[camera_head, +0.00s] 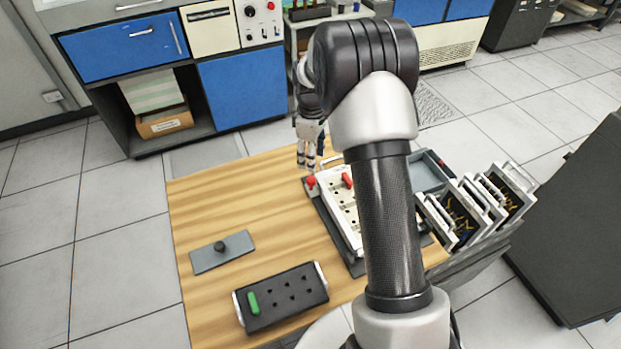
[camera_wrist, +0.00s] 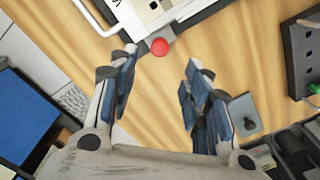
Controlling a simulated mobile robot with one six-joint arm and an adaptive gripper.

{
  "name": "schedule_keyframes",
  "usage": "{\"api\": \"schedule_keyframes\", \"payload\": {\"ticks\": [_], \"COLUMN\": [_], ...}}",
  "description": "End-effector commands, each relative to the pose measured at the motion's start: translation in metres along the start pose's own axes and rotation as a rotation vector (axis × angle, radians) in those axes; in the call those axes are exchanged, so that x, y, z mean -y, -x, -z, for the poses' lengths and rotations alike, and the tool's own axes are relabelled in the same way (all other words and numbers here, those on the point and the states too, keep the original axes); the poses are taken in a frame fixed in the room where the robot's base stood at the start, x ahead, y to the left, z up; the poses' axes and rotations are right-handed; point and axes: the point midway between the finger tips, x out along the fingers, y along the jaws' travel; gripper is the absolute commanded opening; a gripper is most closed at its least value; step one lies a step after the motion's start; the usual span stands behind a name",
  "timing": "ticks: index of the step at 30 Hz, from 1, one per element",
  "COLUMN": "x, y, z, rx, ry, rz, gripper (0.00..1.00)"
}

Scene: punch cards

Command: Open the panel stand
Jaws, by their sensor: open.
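The panel stand is a dark base (camera_head: 356,268) with a cream panel (camera_head: 342,212) on it, at the table's back right. The panel carries several dark sockets and a red handle (camera_head: 347,180). A red ball knob (camera_head: 310,181) sits at the stand's back left corner. The knob also shows in the wrist view (camera_wrist: 160,47), beside the panel's edge (camera_wrist: 150,12). My gripper (camera_head: 311,165) is just behind and above this knob. In the wrist view my gripper (camera_wrist: 161,63) is open and empty, with the knob between and slightly beyond the fingertips. My arm hides the panel's right part.
A grey plate with a black knob (camera_head: 221,252) and a black socket block with a green piece (camera_head: 282,298) lie on the wooden table (camera_head: 200,210). Several card modules (camera_head: 465,210) stand at the right. The table's left back area is clear.

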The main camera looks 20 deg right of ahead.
Motion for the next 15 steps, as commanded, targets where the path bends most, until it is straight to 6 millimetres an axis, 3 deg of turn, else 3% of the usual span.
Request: {"api": "schedule_keyframes", "payload": {"ticks": [1, 6, 15], "x": [0.001, 0.001, 0.0], "y": [-0.016, -0.052, -0.091], "z": [0.0, -0.001, 0.0], "rx": [0.002, 0.002, 0.001], "ry": [0.0, 0.0, -0.001], "rz": [0.003, 0.003, 0.001], "gripper": [0.45, 0.45, 0.45]}}
